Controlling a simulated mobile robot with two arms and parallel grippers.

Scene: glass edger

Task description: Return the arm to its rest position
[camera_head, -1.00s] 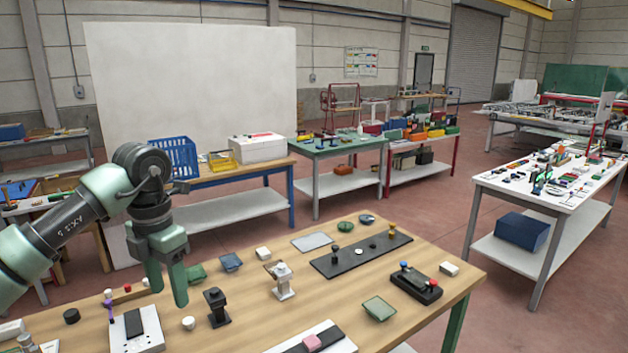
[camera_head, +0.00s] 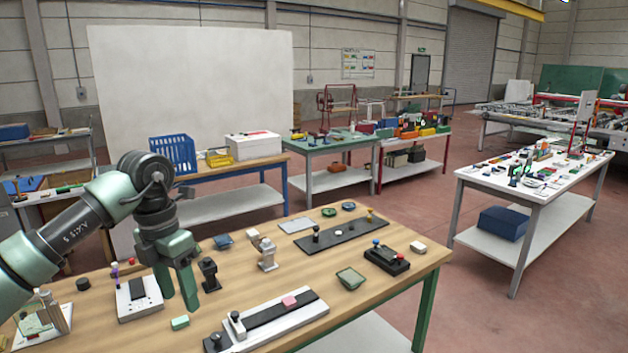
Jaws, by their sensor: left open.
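My left arm comes in from the left over the wooden workbench (camera_head: 310,265). My left gripper (camera_head: 178,302) points down with its two green fingers apart and nothing between them. It hangs between a white block with a dark top (camera_head: 139,298) and a black stand (camera_head: 209,276). A small green piece (camera_head: 180,323) lies just in front of the fingertips. I cannot tell whether the fingertips touch the bench. My right gripper is not in view.
A white table (camera_head: 531,193) stands at the right, with open floor between.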

